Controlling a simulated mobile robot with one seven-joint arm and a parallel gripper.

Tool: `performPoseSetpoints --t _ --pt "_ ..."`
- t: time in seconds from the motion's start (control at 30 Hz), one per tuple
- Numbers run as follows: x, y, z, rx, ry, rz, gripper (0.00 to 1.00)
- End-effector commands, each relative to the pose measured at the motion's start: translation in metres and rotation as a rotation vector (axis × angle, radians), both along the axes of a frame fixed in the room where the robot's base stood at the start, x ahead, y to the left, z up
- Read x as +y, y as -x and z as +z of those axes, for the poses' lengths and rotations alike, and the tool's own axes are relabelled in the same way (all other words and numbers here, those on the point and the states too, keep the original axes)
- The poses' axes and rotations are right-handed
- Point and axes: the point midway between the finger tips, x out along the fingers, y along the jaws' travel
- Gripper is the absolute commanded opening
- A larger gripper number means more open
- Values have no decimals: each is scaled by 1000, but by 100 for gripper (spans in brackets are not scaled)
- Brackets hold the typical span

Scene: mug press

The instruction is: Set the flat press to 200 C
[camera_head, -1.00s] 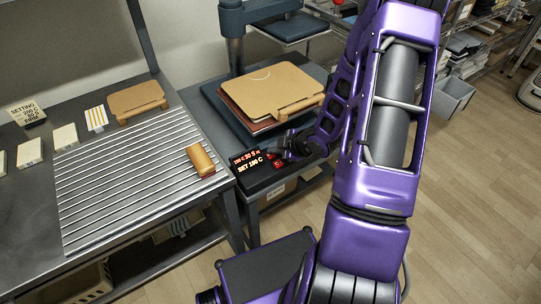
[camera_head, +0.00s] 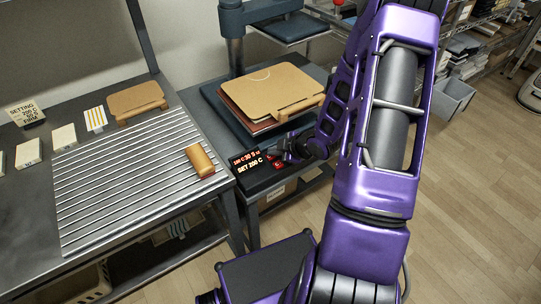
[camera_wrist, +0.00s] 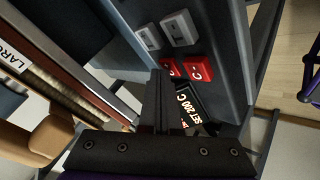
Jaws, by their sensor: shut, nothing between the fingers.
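The flat press's control panel (camera_head: 262,179) sits at the front of the press, with a lit display (camera_head: 249,165) reading SET 200 C and a smaller red line above it that is hard to read. The display also shows, turned sideways and partly covered, in the wrist view (camera_wrist: 188,110). Two red buttons lie beside it: one is clear (camera_wrist: 196,71), the other (camera_wrist: 170,68) is partly hidden by my fingertips. My gripper (camera_wrist: 159,73) is shut and empty, its tips at or just above the partly hidden button; I cannot tell whether they touch.
Two pale grey switches (camera_wrist: 180,28) sit beyond the red buttons. A tan board (camera_head: 268,92) lies on the press bed. On the left bench are a ribbed mat (camera_head: 120,180), a tan roller (camera_head: 199,160) and a sign (camera_head: 25,112) reading SETTING 200 C. Open floor lies right.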

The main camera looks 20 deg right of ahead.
Motion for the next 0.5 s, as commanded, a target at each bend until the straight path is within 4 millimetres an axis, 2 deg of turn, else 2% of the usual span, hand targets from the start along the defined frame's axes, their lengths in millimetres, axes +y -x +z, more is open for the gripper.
performPoseSetpoints --t 0.5 --pt "0 0 3 1 1 0 0"
